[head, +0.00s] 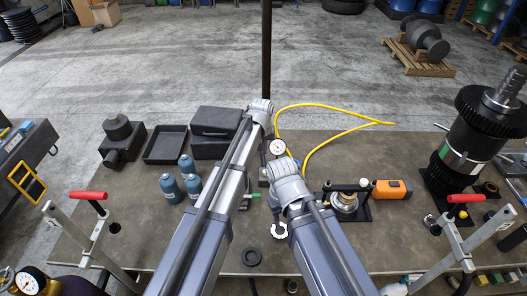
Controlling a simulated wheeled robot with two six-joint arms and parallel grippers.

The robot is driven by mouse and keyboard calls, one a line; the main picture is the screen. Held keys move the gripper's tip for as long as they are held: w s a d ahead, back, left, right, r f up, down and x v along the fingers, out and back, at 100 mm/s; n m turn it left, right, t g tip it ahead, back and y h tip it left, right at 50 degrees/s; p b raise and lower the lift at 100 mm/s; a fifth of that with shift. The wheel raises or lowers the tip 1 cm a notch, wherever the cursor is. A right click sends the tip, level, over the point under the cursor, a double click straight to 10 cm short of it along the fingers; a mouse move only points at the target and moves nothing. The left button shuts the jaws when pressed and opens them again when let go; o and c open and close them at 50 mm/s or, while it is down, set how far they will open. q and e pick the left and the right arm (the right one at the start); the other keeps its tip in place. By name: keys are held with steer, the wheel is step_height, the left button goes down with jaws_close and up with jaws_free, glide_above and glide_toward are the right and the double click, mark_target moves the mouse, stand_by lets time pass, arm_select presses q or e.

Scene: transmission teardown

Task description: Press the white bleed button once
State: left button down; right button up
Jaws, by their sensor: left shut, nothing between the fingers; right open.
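My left gripper (262,106) is at the far end of the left arm, over the middle of the bench. It is shut and empty, but its fingertips are hard to make out. My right gripper (288,172) is nearer and slightly to the right. It is open, and its fingers are mostly hidden by the arm. A small white knob (364,182) sits on a black fixture (330,196) right of my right gripper, apart from it. I cannot tell whether this knob is the bleed button. A white-faced gauge (277,147) stands between the two grippers.
A yellow hose (333,137) loops behind the grippers. Blue bottles (169,186) and black cases (216,122) stand left. An orange tool (392,189) and the large black transmission (468,150) are right. Red-handled clamps (88,196) flank the bench.

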mark_target(265, 171)
arm_select(q)
steer(key=b+x, duration=0.6)
steer(key=s+b+x, duration=0.1)
steer(key=b+x, duration=0.2)
steer(key=x, duration=0.1)
steer(key=shift+f, duration=0.2)
steer(key=shift+s+d+f+b, duration=0.1)
steer(key=shift+d+f+b, duration=0.05)
steer(key=shift+f+b, duration=0.45)
arm_select(e)
steer(key=shift+f, duration=5.65)
